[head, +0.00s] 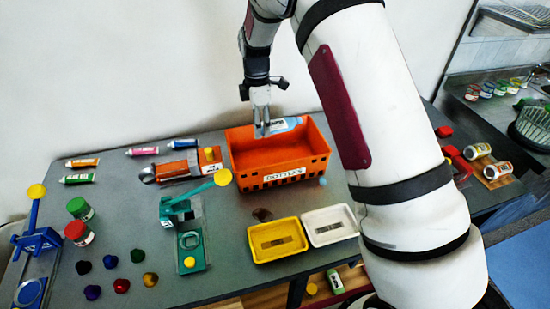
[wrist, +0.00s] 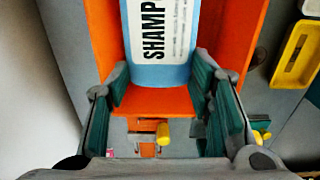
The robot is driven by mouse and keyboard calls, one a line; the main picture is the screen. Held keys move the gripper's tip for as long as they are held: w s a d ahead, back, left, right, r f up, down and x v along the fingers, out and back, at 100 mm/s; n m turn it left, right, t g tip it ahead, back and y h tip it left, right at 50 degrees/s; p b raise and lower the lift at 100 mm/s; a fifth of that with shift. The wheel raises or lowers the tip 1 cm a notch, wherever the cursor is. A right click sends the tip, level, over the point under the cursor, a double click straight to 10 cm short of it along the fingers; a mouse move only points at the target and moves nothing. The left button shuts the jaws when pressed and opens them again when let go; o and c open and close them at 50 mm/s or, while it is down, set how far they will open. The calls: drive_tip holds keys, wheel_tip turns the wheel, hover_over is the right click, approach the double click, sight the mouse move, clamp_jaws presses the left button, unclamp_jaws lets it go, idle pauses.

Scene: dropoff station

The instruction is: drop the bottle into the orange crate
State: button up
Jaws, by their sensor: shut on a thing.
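A light blue shampoo bottle (head: 286,124) is held in my gripper (head: 262,132) over the open orange crate (head: 318,166). In the wrist view the bottle (wrist: 160,75) has a white label and lies between the two green-padded fingers of my gripper (wrist: 160,88). The crate's orange wall (wrist: 238,35) shows behind and beside it there. In the head view the bottle lies roughly sideways, near the crate's back rim. The crate has a white label on its front and its visible floor looks empty. The gap between bottle and crate floor is hard to judge.
A yellow tray (head: 258,254) and a white tray (head: 322,242) stand before the crate. A green lever device (head: 185,235) and an orange device (head: 188,170) stand left of it. Tubes, jars and small coloured pieces lie farther left. A wall runs behind.

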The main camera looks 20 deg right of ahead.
drive_tip(key=shift+f, duration=2.3)
drive_tip(key=o, duration=0.9)
drive_tip(key=shift+r, duration=0.1)
wheel_tip(320, 180, up, 11)
drive_tip(key=shift+f, duration=0.2)
drive_tip(key=shift+r, duration=0.6)
